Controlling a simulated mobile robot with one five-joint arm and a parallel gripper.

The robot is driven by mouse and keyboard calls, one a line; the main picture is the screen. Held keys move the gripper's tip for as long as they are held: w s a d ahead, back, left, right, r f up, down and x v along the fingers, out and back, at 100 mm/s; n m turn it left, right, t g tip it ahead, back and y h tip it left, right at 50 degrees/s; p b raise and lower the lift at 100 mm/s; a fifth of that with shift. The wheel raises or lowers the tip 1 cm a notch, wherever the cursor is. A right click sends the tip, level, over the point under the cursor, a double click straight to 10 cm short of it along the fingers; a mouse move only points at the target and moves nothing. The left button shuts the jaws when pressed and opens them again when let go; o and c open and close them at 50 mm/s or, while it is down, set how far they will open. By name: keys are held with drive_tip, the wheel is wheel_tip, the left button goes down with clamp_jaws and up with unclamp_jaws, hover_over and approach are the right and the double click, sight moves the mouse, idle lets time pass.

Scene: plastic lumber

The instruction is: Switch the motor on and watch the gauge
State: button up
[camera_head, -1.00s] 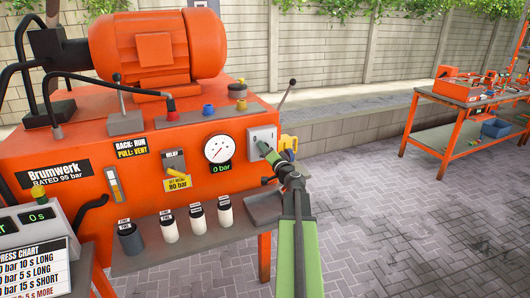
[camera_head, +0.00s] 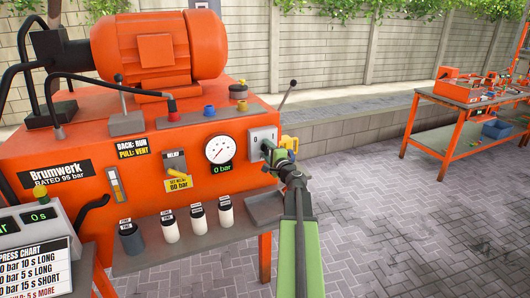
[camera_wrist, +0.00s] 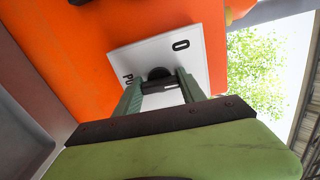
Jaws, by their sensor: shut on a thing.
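The orange motor (camera_head: 145,50) sits on top of the orange power unit. The round white gauge (camera_head: 220,150) on the front panel has a label below it reading 0 bar. To its right is a pale switch plate (camera_head: 262,134), marked 0. My gripper (camera_head: 270,150) is at this plate, with its fingers shut on the dark switch knob (camera_wrist: 158,73). In the wrist view the plate (camera_wrist: 190,61) also carries lettering starting PU, partly hidden by a green finger. The knob's exact setting is hard to tell.
A yellow relief handle (camera_head: 178,185) is left of the gauge. Several capped bottles (camera_head: 197,219) stand on a grey shelf below. A yellow part (camera_head: 292,142) is just right of my gripper. An orange workbench (camera_head: 460,125) stands far right, with open paving between.

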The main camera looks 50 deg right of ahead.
drive_tip(key=m, duration=0.6)
drive_tip(key=shift+a, duration=0.1)
idle(0.5)
drive_tip(key=o, duration=1.4)
drive_tip(key=shift+c, duration=0.2)
